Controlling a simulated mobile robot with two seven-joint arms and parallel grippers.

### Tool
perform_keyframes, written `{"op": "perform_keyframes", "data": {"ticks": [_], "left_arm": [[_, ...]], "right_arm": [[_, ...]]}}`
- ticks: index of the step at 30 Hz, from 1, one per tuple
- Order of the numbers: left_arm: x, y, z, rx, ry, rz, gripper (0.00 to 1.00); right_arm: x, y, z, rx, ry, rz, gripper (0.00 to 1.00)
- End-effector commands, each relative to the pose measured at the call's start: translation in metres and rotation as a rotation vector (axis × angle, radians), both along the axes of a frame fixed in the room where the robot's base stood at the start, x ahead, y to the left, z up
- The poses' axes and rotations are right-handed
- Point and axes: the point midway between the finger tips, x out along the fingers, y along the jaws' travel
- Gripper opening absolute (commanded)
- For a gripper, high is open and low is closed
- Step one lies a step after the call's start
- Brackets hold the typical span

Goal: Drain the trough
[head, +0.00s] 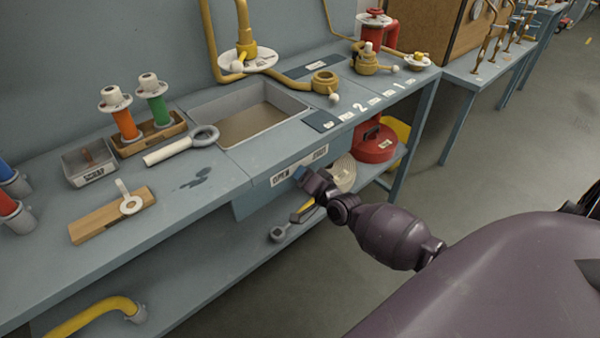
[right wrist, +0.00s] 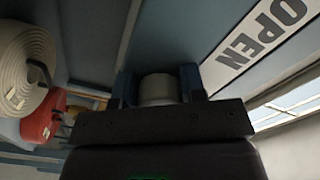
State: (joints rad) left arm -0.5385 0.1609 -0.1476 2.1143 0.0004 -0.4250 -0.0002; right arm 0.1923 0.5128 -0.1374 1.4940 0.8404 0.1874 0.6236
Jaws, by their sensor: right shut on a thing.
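The trough (head: 222,103) is a grey rectangular basin set into the blue-grey bench. Brownish, flat-looking contents cover its floor. On the bench front below it, a white label (head: 298,166) carries words; OPEN is readable on the label in the right wrist view (right wrist: 262,40). My right gripper (head: 303,177) is at the bench front, just below this label. In the right wrist view its two blue fingers (right wrist: 158,90) are shut on a pale grey cylindrical handle (right wrist: 157,89). The rest of that handle is hidden behind the gripper. My left gripper is out of view.
A grey-ringed tool (head: 190,146) lies on the bench left of the trough. A yellow pipe stand (head: 247,50) rises behind it. Below the bench are a coiled pale hose (head: 343,173), a red container (head: 374,146) and a yellow-and-grey fitting (head: 303,211). Open floor lies right.

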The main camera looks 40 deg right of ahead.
Motion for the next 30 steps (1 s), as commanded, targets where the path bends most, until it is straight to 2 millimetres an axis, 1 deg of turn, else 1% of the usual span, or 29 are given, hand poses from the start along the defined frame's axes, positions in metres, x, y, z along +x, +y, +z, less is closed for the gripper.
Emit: {"op": "perform_keyframes", "data": {"ticks": [4,5,9,10,17,20,23,26,30], "left_arm": [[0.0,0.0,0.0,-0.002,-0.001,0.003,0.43],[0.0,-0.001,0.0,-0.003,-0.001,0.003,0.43],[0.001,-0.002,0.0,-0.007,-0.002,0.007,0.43],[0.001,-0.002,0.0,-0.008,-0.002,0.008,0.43],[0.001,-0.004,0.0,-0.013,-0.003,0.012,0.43],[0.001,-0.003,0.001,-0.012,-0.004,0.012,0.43],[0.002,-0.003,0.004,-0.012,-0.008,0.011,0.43],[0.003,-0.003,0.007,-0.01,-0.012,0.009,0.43],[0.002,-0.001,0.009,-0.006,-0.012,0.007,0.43]], "right_arm": [[0.0,0.0,-0.001,-0.001,0.001,0.0,0.14],[0.0,0.0,-0.001,-0.001,0.001,0.0,0.41],[0.0,0.0,-0.001,-0.001,0.001,0.0,0.62],[0.0,0.0,-0.001,-0.001,0.001,0.0,0.63],[0.0,0.0,0.0,-0.002,0.0,0.0,0.63],[-0.004,0.0,0.0,-0.002,0.001,-0.001,0.63],[-0.013,-0.001,0.0,-0.002,0.001,-0.001,0.63],[-0.027,-0.002,0.001,-0.001,-0.001,-0.001,0.63],[-0.053,-0.005,0.001,-0.002,0.001,0.0,0.63]]}}
